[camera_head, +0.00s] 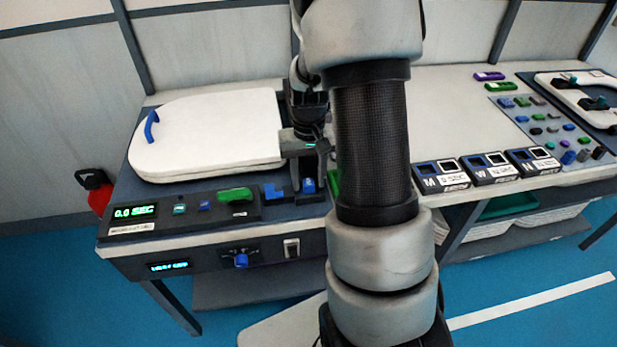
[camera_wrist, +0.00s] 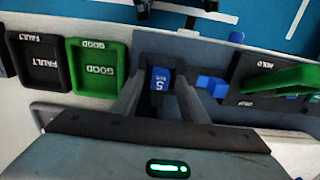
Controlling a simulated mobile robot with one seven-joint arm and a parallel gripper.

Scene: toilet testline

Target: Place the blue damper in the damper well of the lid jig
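A blue block with white lettering, which looks like the blue damper (camera_wrist: 161,80), sits in a dark slotted block (camera_wrist: 155,45) that may be the damper well. In the head view the blue damper (camera_head: 308,186) shows just below my gripper (camera_head: 311,172). In the wrist view my gripper (camera_wrist: 161,82) has its fingers apart, one on each side of the damper, with gaps seemingly showing between. How deep the damper sits is hard to tell. The white lid (camera_head: 210,130) lies on the jig bench left of my gripper.
A green GOOD tray (camera_wrist: 100,65) and a black FAULT tray (camera_wrist: 38,62) lie beside the slotted block. A blue stepped piece (camera_wrist: 212,85) and a green handle (camera_wrist: 286,77) on a dark HOLD panel are on its other side. My arm hides the middle bench.

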